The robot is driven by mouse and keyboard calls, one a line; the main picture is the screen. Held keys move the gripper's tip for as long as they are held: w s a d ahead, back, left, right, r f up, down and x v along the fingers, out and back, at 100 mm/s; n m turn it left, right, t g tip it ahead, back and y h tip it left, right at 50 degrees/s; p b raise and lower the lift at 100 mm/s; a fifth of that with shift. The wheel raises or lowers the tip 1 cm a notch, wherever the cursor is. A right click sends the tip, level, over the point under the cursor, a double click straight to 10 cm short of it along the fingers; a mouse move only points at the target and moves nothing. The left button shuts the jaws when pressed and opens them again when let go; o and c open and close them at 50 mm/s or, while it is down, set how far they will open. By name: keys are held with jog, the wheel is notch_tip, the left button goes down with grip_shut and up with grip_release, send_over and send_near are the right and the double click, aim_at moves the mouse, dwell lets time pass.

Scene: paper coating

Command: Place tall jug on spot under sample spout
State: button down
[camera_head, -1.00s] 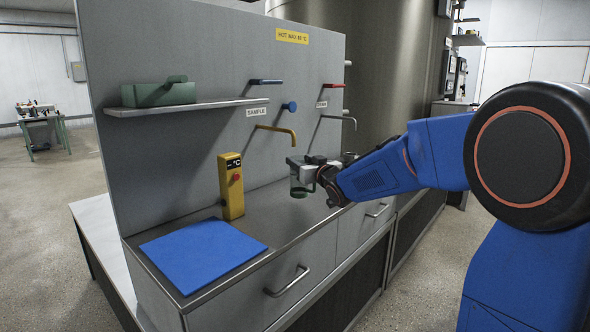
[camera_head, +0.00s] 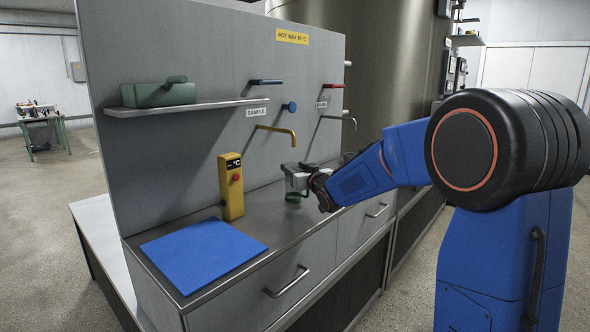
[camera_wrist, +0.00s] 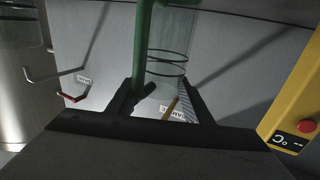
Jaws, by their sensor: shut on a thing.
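The tall jug is clear with dark rings and a green handle; in the wrist view the jug (camera_wrist: 167,45) stands between my fingers. The yellow sample spout (camera_head: 280,130) sticks out of the panel above and slightly left of the jug. The SAMPLE label (camera_head: 256,112) is beside it. I cannot tell whether the jug touches the counter (camera_head: 262,222). No marked spot is visible.
A yellow thermometer unit (camera_head: 231,187) stands left of the jug, also in the wrist view (camera_wrist: 300,105). A blue mat (camera_head: 204,255) lies at the counter's front left. A grey spout (camera_head: 340,118) with a red lever (camera_head: 333,86) is to the right. A shelf (camera_head: 185,108) holds a green box (camera_head: 160,94).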

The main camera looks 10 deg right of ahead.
jog(key=shift+f, duration=0.1)
jog(key=c, duration=0.9)
grip_release()
jog(key=v, duration=1.2)
jog(key=s+d+f+m+g+h, duration=0.1)
jog(key=s+f+g, duration=0.3)
jog(key=s, duration=1.1)
jog(key=s+d+f+m+g+h, duration=0.1)
jog(key=s+f+g, duration=0.3)
jog(key=s, duration=1)
jog(key=s+d+f+g+h, duration=0.2)
jog(key=s+f+g, duration=0.2)
jog(key=s+f, duration=0.5)
jog(key=s, duration=0.6)
jog(key=shift+s+m+g, duration=0.3)
jog(key=shift+m, duration=0.1)
